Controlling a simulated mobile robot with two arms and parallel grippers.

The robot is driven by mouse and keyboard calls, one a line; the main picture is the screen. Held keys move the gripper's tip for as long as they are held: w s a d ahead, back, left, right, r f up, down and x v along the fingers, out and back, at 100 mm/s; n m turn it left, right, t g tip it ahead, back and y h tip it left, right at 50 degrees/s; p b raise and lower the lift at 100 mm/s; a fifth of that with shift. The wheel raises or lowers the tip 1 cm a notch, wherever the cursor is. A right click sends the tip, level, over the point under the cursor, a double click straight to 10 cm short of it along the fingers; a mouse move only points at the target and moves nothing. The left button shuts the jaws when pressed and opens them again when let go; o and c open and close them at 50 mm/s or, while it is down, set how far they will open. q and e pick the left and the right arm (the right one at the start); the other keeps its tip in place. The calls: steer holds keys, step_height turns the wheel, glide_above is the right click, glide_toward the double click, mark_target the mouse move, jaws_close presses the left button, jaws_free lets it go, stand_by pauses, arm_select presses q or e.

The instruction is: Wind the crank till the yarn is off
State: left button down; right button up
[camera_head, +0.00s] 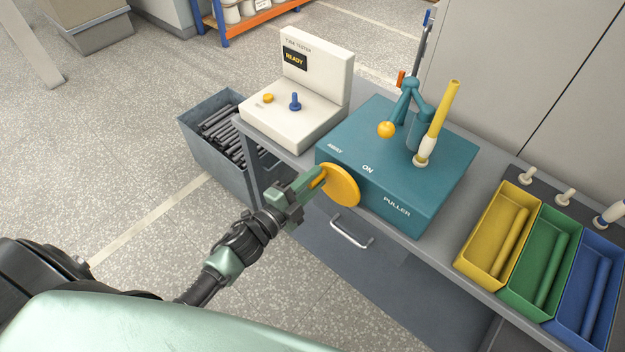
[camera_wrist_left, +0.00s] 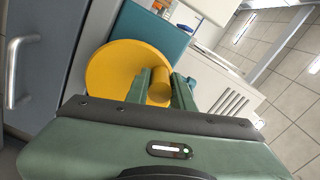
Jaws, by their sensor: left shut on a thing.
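The puller is a teal box (camera_head: 390,165) on the grey bench, marked "ON" and "PULLER". Its crank is a yellow disc (camera_head: 344,186) on the box's front-left side; it shows large in the left wrist view (camera_wrist_left: 108,82). My left gripper (camera_head: 317,182) is shut on the crank's yellow handle (camera_wrist_left: 159,93), which sits between the two fingers. A tall yellow bobbin (camera_head: 441,122) with a pale base stands slightly tilted on the box top. I cannot tell how much yarn is on it. A teal arm with an orange ball (camera_head: 386,130) stands beside it. My right gripper is not in view.
A white tester (camera_head: 305,100) reading "READY" stands left of the puller. Yellow (camera_head: 477,240), green (camera_head: 524,258) and blue (camera_head: 570,300) trays stand at the right, each holding a matching rod. A grey bin (camera_head: 222,165) of dark rods is on the floor. A drawer handle (camera_head: 352,232) sticks out below.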

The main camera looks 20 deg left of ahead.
arm_select(q)
steer(key=shift+d+r+m, duration=0.1)
steer(key=shift+m, duration=0.3)
steer(key=c, duration=1.2)
jaws_free()
steer(key=shift+s, duration=0.1)
steer(key=shift+s, duration=0.25)
steer(key=b+v, duration=0.1)
steer(key=v, duration=0.6)
steer(key=shift+b, duration=0.4)
